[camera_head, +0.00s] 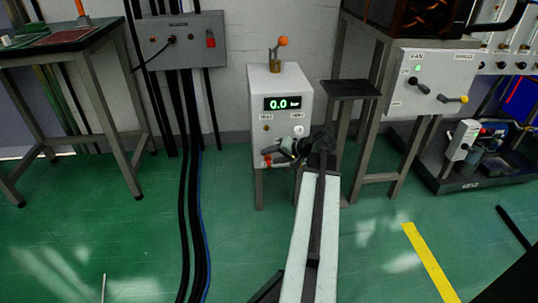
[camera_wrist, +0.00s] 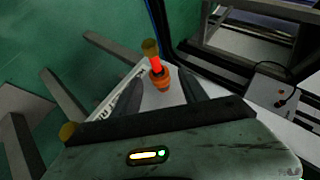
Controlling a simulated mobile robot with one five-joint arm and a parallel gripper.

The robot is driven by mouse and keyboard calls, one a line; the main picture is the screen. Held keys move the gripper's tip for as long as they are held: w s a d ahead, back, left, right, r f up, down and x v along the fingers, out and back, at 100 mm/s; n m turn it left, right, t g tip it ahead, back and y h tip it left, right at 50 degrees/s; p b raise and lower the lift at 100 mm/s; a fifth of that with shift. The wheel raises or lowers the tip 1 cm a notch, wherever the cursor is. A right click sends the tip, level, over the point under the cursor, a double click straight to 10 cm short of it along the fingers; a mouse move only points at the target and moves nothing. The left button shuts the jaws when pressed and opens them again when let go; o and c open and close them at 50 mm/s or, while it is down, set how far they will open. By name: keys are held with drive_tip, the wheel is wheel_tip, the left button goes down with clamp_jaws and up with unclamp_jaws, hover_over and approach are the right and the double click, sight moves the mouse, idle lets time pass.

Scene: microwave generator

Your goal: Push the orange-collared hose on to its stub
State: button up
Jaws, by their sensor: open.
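A white cabinet (camera_head: 284,88) with a green 0.0 bar display stands in the middle of the head view. A small red and orange fitting (camera_head: 267,161) shows low on its front. My gripper (camera_head: 279,150) is just to the right of that fitting. In the wrist view, an orange collar (camera_wrist: 160,79) with a red part and a brass-coloured end lies between the two dark fingers of my gripper (camera_wrist: 160,84). The fingers are apart, with visible gaps on both sides of the collar. I cannot tell the hose from its stub; my gripper and arm hide part of the cabinet front.
Black cables (camera_head: 190,200) run down the wall and floor at left.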

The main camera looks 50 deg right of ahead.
drive_tip(key=p+v, duration=0.2)
drive_tip(key=v, duration=0.3)
idle(0.4)
